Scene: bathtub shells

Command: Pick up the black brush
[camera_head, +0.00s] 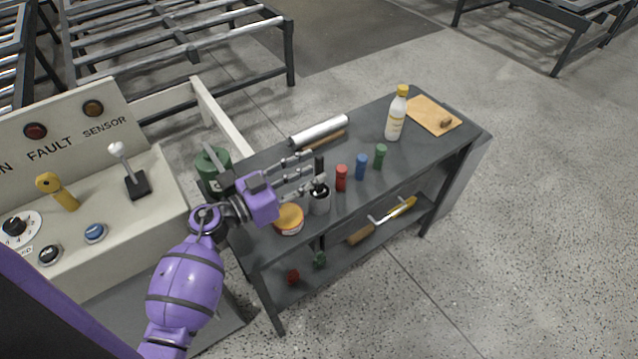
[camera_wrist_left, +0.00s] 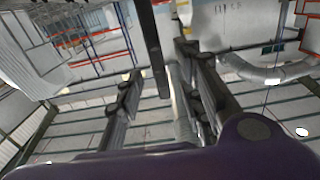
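The black brush (camera_head: 319,166) stands upright with its dark handle up, in a dark cup (camera_head: 320,199) on the table. My left gripper (camera_head: 305,174) reaches in from the left at the handle's height, its fingers spread apart near the handle. In the left wrist view a dark bar, which looks like the brush handle (camera_wrist_left: 154,50), shows between the spread fingers of the gripper (camera_wrist_left: 165,90). I cannot tell whether any finger touches it. My right gripper is not in view.
The grey table (camera_head: 425,152) also bears an orange-lidded tub (camera_head: 289,219), red (camera_head: 341,178), blue (camera_head: 361,167) and green (camera_head: 381,156) cylinders, a white bottle (camera_head: 396,117), a metal roll (camera_head: 319,131) and a wooden board (camera_head: 434,115). A control panel (camera_head: 120,235) stands at left.

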